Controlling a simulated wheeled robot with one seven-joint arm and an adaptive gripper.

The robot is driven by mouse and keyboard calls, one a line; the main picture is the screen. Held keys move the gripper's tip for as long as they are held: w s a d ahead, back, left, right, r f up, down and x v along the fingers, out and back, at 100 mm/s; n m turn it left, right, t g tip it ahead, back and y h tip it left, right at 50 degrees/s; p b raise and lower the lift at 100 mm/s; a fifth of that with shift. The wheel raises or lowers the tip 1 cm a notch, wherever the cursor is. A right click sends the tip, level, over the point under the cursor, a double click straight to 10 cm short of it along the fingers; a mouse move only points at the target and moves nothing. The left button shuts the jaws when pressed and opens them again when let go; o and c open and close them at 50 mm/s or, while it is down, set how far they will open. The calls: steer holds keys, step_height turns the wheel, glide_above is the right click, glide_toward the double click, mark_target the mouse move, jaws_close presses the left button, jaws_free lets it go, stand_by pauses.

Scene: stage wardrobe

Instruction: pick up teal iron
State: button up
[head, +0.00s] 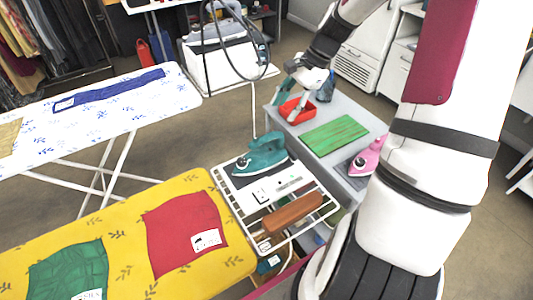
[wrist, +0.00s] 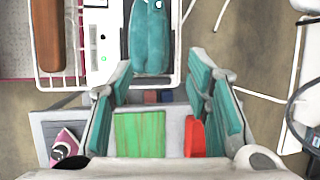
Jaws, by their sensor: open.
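The teal iron (head: 262,157) stands on a dark pad on the white wire rack (head: 220,188) at the end of the yellow ironing board. In the wrist view the teal iron (wrist: 152,38) is at the top middle, just beyond the fingertips. My gripper (head: 282,111) is open and empty, over the grey cart beside the rack and apart from the iron. In the wrist view the spread fingers of my gripper (wrist: 161,60) frame the cart below, with nothing between them.
A brown wooden block (head: 292,213) lies on the same rack. The grey cart (head: 280,127) bears a red tray (head: 297,110), a green board (head: 334,135) and a pink iron (head: 367,156). A yellow ironing board (head: 122,215) with red and green cloths is at lower left.

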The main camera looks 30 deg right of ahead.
mark_target(272, 133)
steer(key=x, duration=0.6)
steer(key=shift+a+f, duration=0.1)
steer(key=shift+f, duration=0.1)
steer(key=shift+s+x, duration=0.15)
steer(key=shift+x, duration=1.15)
steer(key=shift+s+x, duration=0.15)
steer(key=shift+x, duration=1.2)
steer(key=shift+f, duration=0.1)
jaws_close()
